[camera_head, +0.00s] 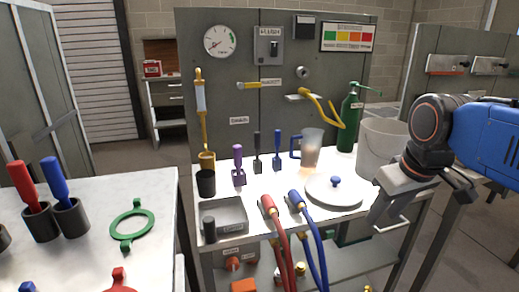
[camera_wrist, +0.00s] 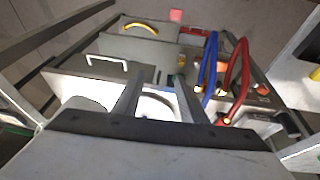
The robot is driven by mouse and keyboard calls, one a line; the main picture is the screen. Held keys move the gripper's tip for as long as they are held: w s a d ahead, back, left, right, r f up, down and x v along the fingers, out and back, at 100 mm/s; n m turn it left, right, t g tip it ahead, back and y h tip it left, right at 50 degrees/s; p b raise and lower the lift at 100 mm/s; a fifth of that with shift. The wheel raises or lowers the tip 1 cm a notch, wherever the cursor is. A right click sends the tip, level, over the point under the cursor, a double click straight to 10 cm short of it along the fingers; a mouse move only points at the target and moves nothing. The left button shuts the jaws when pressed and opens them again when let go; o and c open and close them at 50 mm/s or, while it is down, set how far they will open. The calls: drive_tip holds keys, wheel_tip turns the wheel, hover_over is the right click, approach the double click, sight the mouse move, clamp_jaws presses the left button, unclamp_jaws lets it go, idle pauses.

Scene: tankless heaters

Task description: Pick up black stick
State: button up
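The black stick (camera_head: 257,152) stands upright toward the back of the white bench top, between a purple stick (camera_head: 239,165) and a blue stick (camera_head: 277,150). I cannot make it out in the wrist view. My gripper (camera_head: 388,212) is at the right end of the bench, in front of the white bucket and well to the right of the black stick. In the wrist view my gripper (camera_wrist: 160,82) has its two fingers apart, with nothing held between them.
A white bucket (camera_head: 380,148), a round lid (camera_head: 334,191), a clear jug (camera_head: 311,148) and a green bottle (camera_head: 347,125) stand on the right of the bench. Red hoses (camera_head: 278,230) and blue hoses (camera_head: 314,232) hang over its front. A metal tray (camera_head: 229,216) lies front left.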

drive_tip(key=w+a+r+n+g, duration=0.1)
drive_tip(key=w+a+r+n, duration=0.1)
drive_tip(key=w+a+r, duration=0.4)
drive_tip(key=w+a+r+n, duration=0.2)
drive_tip(key=w+r+n, duration=0.15)
drive_tip(key=w, duration=0.45)
drive_tip(key=w+a+r+n+g, duration=0.1)
drive_tip(key=w+a+r+n, duration=0.1)
drive_tip(key=w+a+r, duration=0.4)
drive_tip(key=n+g, duration=0.2)
drive_tip(key=n, duration=0.6)
hover_over(257, 148)
drive_tip(key=w, duration=0.1)
drive_tip(key=f, duration=1.1)
drive_tip(key=shift+w+a+f, duration=0.1)
drive_tip(key=shift+a+f, duration=0.05)
drive_tip(key=shift+a, duration=0.2)
drive_tip(key=shift+d+f, duration=0.2)
drive_tip(key=shift+f, duration=1.15)
drive_tip(key=shift+d+f, duration=0.15)
drive_tip(key=shift+f, duration=1.2)
clamp_jaws()
